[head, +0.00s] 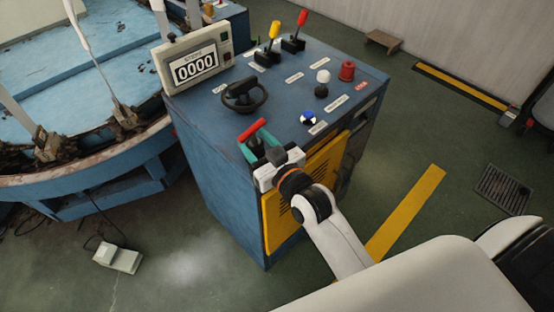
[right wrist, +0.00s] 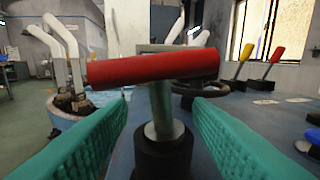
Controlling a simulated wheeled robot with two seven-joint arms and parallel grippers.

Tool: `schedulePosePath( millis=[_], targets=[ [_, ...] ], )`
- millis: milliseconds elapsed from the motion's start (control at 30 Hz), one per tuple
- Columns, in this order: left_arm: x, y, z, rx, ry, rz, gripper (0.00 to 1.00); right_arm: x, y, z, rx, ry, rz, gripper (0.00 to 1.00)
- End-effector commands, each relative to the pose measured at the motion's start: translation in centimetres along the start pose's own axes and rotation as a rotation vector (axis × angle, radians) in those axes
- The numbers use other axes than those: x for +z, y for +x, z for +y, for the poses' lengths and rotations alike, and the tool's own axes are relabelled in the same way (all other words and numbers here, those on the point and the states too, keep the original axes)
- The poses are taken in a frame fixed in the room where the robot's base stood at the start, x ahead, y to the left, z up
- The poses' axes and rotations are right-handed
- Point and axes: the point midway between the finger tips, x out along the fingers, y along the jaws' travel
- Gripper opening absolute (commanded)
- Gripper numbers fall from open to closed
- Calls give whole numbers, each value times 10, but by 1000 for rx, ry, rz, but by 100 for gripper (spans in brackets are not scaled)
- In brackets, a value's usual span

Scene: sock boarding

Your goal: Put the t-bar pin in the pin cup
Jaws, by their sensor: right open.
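The t-bar pin (head: 252,129) has a red crossbar and stands on the near left corner of the blue console top. In the right wrist view the t-bar pin (right wrist: 155,68) shows a grey metal stem below the crossbar, going down into a black round holder (right wrist: 163,152). I cannot tell whether this holder is the pin cup. My right gripper (head: 258,144) is open at the pin. Its green fingers lie on either side of the stem, below the crossbar, with gaps to the stem in the right wrist view. My left gripper is not in view.
The blue console (head: 225,170) carries a black handwheel (head: 244,95), a counter display (head: 195,67), yellow (head: 274,30) and red (head: 301,18) levers, a red button (head: 347,70) and a blue-white knob (head: 308,118). A round blue machine stands left. A pedal (head: 118,257) lies on the floor.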

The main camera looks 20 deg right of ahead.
Motion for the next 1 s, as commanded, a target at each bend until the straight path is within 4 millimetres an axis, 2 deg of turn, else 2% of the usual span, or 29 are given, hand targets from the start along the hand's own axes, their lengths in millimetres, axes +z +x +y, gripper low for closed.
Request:
schedulePosePath(
  millis=[33, 200, 400, 600, 1000],
  targets=[
    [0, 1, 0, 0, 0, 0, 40, -1, -13, 0, 0, 0, 1, 46],
    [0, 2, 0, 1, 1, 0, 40, 0, -52, -1, -1, -1, -2, 46],
    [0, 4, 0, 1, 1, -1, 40, 1, -87, -1, -3, -2, -7, 46],
    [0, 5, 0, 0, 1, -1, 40, 3, -101, -1, -3, -2, -11, 46],
    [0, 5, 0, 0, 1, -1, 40, 4, -102, -2, -3, -2, -12, 46]
  ],
)
